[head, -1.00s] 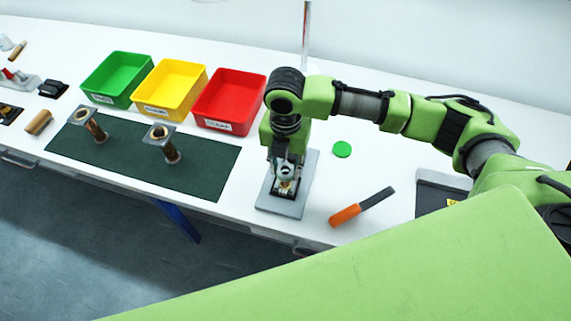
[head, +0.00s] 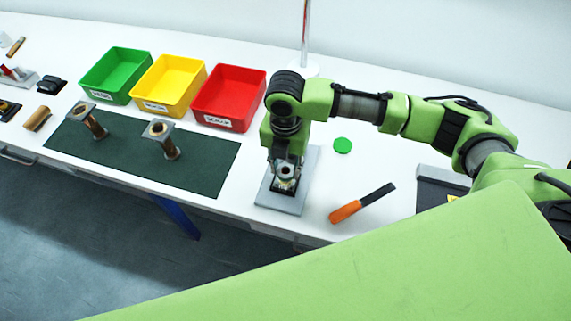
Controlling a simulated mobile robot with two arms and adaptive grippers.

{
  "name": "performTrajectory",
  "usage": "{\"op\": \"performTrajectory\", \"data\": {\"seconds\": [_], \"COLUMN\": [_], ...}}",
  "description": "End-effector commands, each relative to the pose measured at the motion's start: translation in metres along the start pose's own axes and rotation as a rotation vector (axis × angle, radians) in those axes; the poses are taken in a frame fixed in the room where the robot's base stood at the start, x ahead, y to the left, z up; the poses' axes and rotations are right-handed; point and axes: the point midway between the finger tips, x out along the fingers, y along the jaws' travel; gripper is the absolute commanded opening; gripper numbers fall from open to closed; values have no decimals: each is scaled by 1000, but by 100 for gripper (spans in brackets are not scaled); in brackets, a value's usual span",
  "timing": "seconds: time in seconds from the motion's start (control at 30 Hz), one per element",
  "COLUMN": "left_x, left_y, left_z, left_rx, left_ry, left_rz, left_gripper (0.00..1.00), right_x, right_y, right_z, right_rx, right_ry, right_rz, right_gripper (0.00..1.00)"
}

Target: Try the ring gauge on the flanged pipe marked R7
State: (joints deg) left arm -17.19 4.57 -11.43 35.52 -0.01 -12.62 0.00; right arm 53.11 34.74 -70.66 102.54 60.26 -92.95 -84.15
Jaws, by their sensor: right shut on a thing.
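Two flanged pipes stand upright on the dark green mat (head: 205,182). One flanged pipe (head: 93,124) is at the mat's left end. The other flanged pipe (head: 168,148) is near its middle. Both have square top flanges and brownish bodies; I cannot read an R7 mark on either. My right gripper (head: 285,182) points down over a grey plate (head: 279,204), right of the mat. It is shut on a small grey ring-like thing (head: 287,171), apparently the ring gauge, partly hidden by the fingers. My left gripper is out of view.
Green (head: 105,92), yellow (head: 157,107) and red (head: 214,122) bins stand behind the mat. An orange-handled tool (head: 346,211) and a green disc (head: 342,145) lie right of the plate. A brass-coloured cylinder (head: 37,118) lies left of the mat.

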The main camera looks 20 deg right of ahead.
Motion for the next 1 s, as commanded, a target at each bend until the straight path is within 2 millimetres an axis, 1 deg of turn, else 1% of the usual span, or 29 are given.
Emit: {"op": "performTrajectory", "data": {"seconds": [0.57, 1.0], "left_x": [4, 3], "left_y": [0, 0], "left_z": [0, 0], "left_rx": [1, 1], "left_ry": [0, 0], "left_rz": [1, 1], "left_gripper": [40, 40], "right_x": [12, 11], "right_y": [0, 0], "right_z": [0, 0], "right_rx": [-1, -1], "right_ry": [-1, -1], "right_rz": [0, 0], "right_gripper": [5, 5]}}
